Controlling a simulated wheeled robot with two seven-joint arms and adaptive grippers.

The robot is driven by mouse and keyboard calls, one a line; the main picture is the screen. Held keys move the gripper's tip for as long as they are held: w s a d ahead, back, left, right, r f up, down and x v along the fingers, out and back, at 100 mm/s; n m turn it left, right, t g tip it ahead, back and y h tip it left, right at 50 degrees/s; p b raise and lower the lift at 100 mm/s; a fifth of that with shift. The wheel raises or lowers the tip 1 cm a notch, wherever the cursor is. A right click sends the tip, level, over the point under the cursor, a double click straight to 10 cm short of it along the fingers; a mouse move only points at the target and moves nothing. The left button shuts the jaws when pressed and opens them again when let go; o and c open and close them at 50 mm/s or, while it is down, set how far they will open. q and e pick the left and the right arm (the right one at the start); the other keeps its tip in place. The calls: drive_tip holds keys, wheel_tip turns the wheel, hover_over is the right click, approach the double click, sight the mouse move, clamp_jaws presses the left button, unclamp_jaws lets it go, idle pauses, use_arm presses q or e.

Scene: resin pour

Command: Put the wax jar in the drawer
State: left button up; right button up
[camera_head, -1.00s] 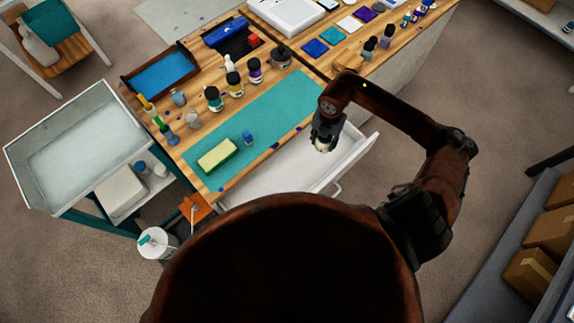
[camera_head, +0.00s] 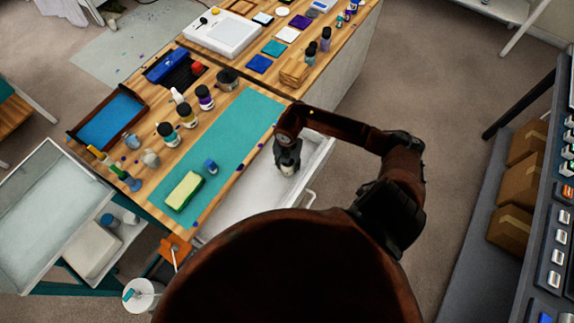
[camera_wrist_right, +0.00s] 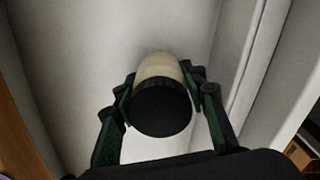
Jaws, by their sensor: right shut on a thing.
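The wax jar (camera_wrist_right: 160,68) is cream-coloured with a black lid, held between the two fingers of my right gripper (camera_wrist_right: 160,95) in the right wrist view. In the head view my right gripper (camera_head: 288,163) is over the open white drawer (camera_head: 235,207), with the pale jar (camera_head: 288,171) just showing below it. The drawer's white floor and side wall surround the jar in the wrist view. I cannot tell whether the jar touches the drawer floor. My left gripper is not in view.
The wooden workbench (camera_head: 222,180) above the drawer bears a teal mat (camera_head: 235,140), a yellow-green sponge (camera_head: 184,190), a small blue item (camera_head: 211,166) and several bottles. A white tray cart (camera_head: 50,205) stands at left. Cardboard boxes (camera_head: 515,185) sit on a shelf at right.

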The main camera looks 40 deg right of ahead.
drive_tip(key=shift+f, duration=0.15)
drive_tip(key=o, duration=1.3)
wheel_tip(320, 180, up, 12)
drive_tip(key=shift+r+p, duration=0.2)
drive_tip(key=shift+p, duration=0.2)
